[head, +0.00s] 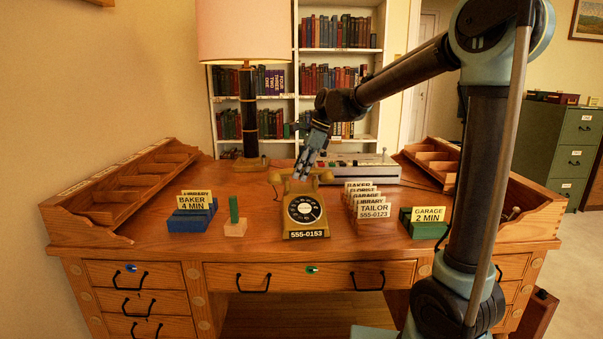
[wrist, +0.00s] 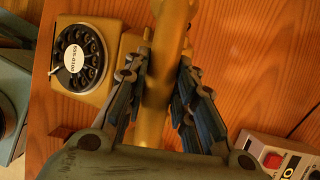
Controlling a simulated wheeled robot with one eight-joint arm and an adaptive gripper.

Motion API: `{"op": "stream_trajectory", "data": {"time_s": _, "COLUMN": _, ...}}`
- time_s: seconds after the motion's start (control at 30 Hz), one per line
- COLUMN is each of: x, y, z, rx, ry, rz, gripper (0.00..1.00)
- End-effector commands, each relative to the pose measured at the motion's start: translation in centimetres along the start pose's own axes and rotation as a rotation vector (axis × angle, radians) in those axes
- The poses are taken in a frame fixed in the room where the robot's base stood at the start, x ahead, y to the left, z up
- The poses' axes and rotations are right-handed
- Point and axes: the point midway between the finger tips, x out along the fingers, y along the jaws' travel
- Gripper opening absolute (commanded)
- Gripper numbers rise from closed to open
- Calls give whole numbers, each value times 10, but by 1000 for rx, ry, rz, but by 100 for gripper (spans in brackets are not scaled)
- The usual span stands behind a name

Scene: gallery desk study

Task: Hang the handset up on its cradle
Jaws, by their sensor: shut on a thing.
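A mustard-yellow rotary telephone (head: 304,214) with a black dial and a number plate stands near the middle of the desk; it also shows at the upper left of the wrist view (wrist: 103,92). My gripper (head: 304,170) is over the back of the telephone, fingers pointing down. It is shut around the middle of the yellow handset (head: 326,177), which lies crosswise at the cradle end of the telephone. In the wrist view the handset (wrist: 158,100) runs between the fingers of my gripper (wrist: 164,62). The cradle is mostly hidden, so I cannot tell whether the handset touches it.
A wooden block with a green peg (head: 234,222) and a blue card holder (head: 191,216) stand left of the telephone. Upright cards (head: 372,208) and a green holder (head: 428,226) stand right. A switch console (head: 350,170) and a lamp (head: 248,115) are behind.

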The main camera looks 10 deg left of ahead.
Motion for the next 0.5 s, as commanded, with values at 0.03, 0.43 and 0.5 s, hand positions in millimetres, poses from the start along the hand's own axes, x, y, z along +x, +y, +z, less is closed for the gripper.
{"op": "stream_trajectory", "data": {"time_s": 0.03, "x": 0, "y": 0, "z": 0, "rx": 0, "ry": 0, "rz": 0, "gripper": 0}}
{"op": "stream_trajectory", "data": {"time_s": 0.43, "x": 2, "y": 0, "z": -1, "rx": 0, "ry": 0, "rz": 0, "gripper": 0}}
{"op": "stream_trajectory", "data": {"time_s": 0.5, "x": 4, "y": 0, "z": -2, "rx": 0, "ry": 0, "rz": 0, "gripper": 0}}
